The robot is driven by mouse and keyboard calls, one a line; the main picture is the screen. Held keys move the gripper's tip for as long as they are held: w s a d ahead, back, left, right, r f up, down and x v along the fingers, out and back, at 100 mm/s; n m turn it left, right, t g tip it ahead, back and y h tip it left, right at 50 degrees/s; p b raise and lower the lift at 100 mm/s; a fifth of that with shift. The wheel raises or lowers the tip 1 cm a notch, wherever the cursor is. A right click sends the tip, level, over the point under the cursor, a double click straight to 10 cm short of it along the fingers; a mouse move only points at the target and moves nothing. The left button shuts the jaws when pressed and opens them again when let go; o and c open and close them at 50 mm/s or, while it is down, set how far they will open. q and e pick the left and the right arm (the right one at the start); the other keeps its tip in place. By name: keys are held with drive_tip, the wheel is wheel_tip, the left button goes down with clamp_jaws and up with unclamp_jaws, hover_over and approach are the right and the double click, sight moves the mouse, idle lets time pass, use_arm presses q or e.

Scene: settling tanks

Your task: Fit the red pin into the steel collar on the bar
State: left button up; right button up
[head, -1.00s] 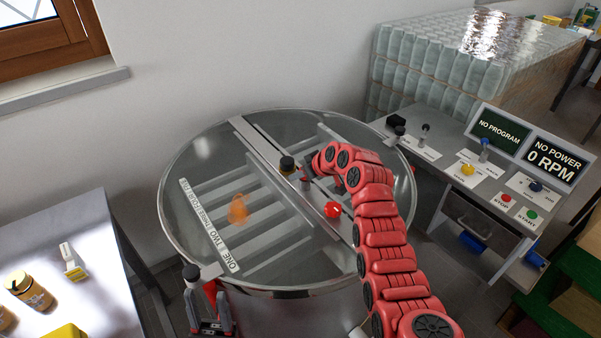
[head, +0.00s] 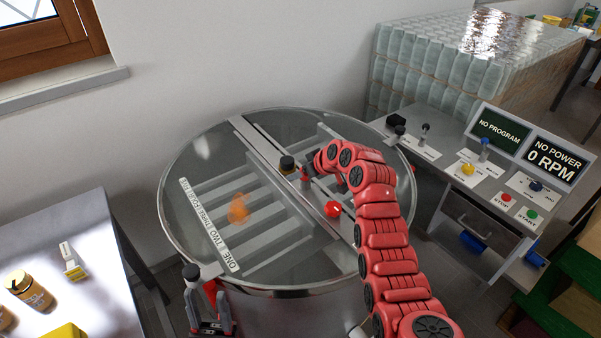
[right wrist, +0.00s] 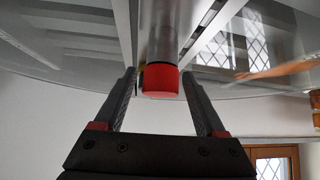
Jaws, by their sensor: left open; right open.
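In the right wrist view, a red-ended grey cylinder (right wrist: 161,80) lies between the fingers of my right gripper (right wrist: 164,88), with a gap on both sides. I cannot tell where pin and steel collar meet. In the head view, my right gripper (head: 307,173) is at the bar (head: 265,147) across the round tank, beside a black-topped fitting (head: 288,165); my wrist partly hides this spot.
A red ball (head: 332,209) shows near the bar, and an orange blob (head: 238,208) shows in the tank (head: 165,205). A table (head: 90,225) with jars is at left. A control panel (head: 500,185) with buttons is at right.

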drive_tip(key=b+v, duration=0.3)
drive_tip(key=v, duration=0.8)
drive_tip(key=shift+s+d, duration=0.1)
drive_tip(key=shift+d, duration=0.05)
